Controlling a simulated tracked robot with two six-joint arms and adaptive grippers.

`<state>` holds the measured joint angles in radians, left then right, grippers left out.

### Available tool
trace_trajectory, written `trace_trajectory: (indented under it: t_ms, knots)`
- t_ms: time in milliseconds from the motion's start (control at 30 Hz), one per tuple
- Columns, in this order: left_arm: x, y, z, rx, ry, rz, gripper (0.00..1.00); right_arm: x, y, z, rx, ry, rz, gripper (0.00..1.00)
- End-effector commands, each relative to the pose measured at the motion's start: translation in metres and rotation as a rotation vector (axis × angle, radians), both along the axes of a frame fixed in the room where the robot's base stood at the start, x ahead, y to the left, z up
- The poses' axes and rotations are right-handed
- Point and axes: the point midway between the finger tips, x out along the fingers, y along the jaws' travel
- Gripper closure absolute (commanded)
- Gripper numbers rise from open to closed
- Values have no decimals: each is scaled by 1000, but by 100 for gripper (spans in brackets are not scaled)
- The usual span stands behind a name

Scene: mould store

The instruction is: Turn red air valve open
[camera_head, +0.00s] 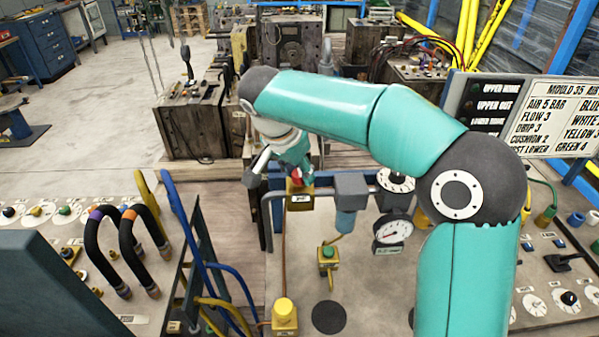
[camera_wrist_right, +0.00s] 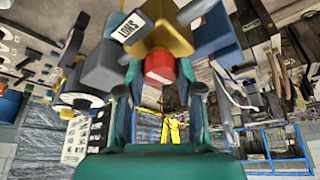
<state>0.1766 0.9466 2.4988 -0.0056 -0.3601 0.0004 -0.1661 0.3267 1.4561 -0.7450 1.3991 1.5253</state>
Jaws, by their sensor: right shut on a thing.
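The red air valve (camera_head: 304,175) shows as a small red part on top of a yellow block (camera_head: 299,198), mostly hidden by my right gripper. In the right wrist view the red valve (camera_wrist_right: 159,67) sits under the yellow block, which bears a white label. My right gripper (camera_head: 297,168) reaches down over the valve and is shut on it. In the wrist view its two fingers (camera_wrist_right: 159,90) stand at either side of the red part. The valve's exact turn is hard to tell. My left gripper is not in view.
A grey pipe with a grey box (camera_head: 351,185) runs right of the valve. Blue and yellow hoses (camera_head: 215,285) hang at left. A sign board (camera_head: 548,115) stands at right.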

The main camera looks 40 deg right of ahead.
Motion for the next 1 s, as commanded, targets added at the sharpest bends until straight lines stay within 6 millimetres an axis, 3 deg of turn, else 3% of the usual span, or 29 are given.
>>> trace_trajectory:
  t_ms: [500,1000]
  knots:
    - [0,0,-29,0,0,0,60,-1,-2,-1,0,-7,435,99]
    - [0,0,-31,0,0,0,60,-3,-4,1,1,-5,907,99]
